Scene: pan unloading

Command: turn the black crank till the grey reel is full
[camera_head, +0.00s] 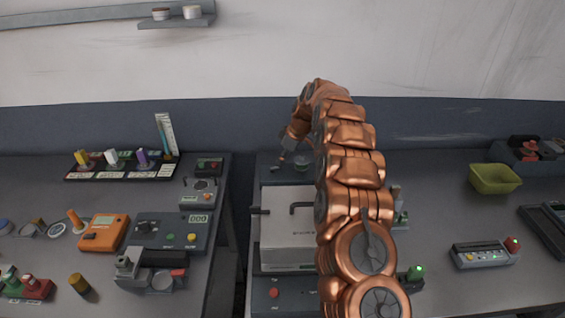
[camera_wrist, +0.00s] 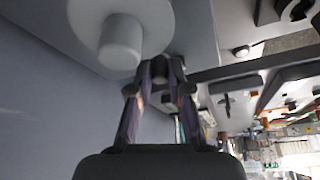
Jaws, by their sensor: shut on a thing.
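My gripper (camera_wrist: 160,72) is shut on a small dark knob (camera_wrist: 159,68) in the wrist view, which looks like the handle of the black crank. Its two fingers stand on either side of the knob. A pale grey disc with a short cylinder in its middle (camera_wrist: 121,40), likely the grey reel, is just beyond the fingertips at upper left. How full it is I cannot tell. In the head view my copper arm reaches to the back of the right table, and my gripper (camera_head: 284,156) is small there. The crank and reel cannot be made out clearly in that view.
A white box with dark handles (camera_head: 288,235) stands left of my arm. A yellow-green bin (camera_head: 495,179) and a grey device with a red button (camera_head: 485,253) are at right. The left table holds an orange meter (camera_head: 103,233) and several devices. A gap separates the tables.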

